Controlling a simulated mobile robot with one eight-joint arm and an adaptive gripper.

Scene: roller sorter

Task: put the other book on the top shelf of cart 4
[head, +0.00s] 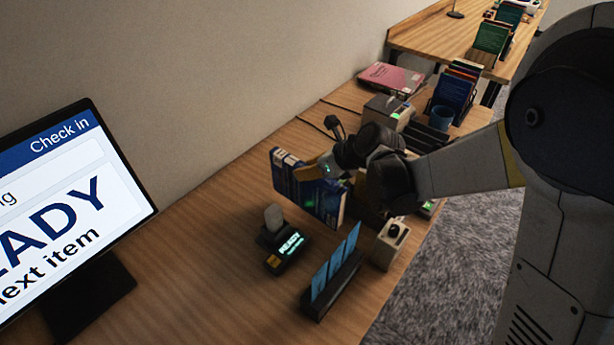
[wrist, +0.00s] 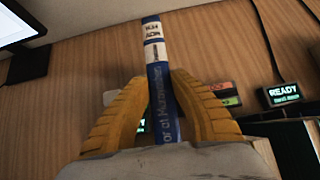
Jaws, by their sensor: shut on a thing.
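My gripper (head: 322,170) is shut on a blue book (head: 290,178) and holds it over the wooden desk. In the wrist view the yellow fingers of my gripper (wrist: 165,105) press on both sides of the book's blue spine (wrist: 157,75), which carries white labels near its top. The book stands roughly upright in the grip. I cannot tell whether its lower edge touches the desk. I cannot make out cart 4 or its top shelf in either view.
A monitor (head: 75,200) stands at the left. A small device reading READY (head: 288,248) and a rack of blue cards (head: 335,275) stand in front of the book. Bare desk (head: 200,255) lies between monitor and device.

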